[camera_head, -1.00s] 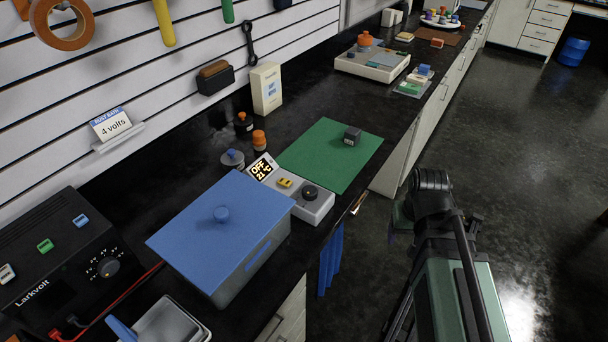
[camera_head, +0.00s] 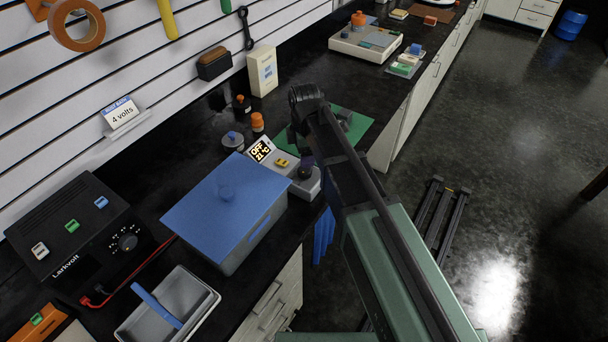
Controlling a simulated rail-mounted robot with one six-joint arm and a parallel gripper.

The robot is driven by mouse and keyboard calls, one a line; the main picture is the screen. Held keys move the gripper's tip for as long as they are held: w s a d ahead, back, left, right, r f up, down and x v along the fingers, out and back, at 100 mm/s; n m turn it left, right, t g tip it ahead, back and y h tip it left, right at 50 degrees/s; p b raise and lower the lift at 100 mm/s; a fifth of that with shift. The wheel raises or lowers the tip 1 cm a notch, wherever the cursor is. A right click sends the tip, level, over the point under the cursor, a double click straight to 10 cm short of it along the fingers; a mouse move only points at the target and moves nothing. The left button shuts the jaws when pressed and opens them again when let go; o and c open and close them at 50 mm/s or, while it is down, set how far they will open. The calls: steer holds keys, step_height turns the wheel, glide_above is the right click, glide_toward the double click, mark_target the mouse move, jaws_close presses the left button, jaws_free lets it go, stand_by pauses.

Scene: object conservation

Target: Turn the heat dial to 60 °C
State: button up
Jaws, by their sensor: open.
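The heat unit (camera_head: 289,177) is a pale grey box beside the blue-lidded bath. Its display (camera_head: 260,151) reads OFF 21 °C. A yellow switch (camera_head: 281,162) sits in the middle of its top. The black heat dial (camera_head: 305,173) is at its right end; its pointer is too small to read. My gripper (camera_head: 304,153) is at the end of my arm, close above and behind the dial. It is open, with its fingers mostly hidden by my wrist and dark against the unit. I cannot tell whether it touches the dial.
The blue-lidded bath (camera_head: 222,208) stands left of the unit. Small bottles, one with an orange cap (camera_head: 257,122), stand behind it. A green mat (camera_head: 352,130) lies beyond my wrist. A grey tray (camera_head: 175,305) and a black power supply (camera_head: 85,240) are at lower left.

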mark_target(305, 172)
step_height(305, 172, down, 8)
steer(key=b, duration=0.5)
steer(key=shift+r+b, duration=0.25)
steer(key=shift+b, duration=0.1)
steer(key=shift+r, duration=0.1)
steer(key=c, duration=0.9)
